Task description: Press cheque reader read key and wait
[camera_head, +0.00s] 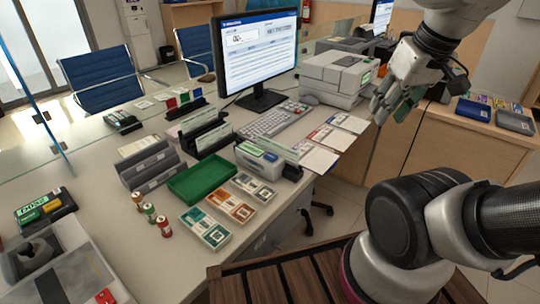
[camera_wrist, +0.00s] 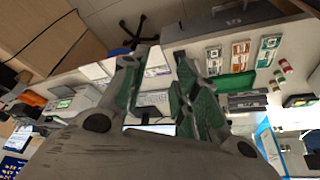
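My gripper (camera_head: 390,112) is up at the right, beyond the counter's right edge and well apart from the device. In the wrist view my gripper (camera_wrist: 157,64) has its green-padded fingers spread with nothing between them. I cannot make out the device there; the right finger may hide it.
A green tray (camera_head: 203,181), card sets (camera_head: 205,227) and small rolls (camera_head: 164,227) lie near the front. A monitor (camera_head: 258,50), keyboard (camera_head: 268,122) and printer (camera_head: 338,72) stand behind. Paper forms (camera_head: 349,122) lie along the right edge. A dark holder (camera_head: 206,137) stands left of the device.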

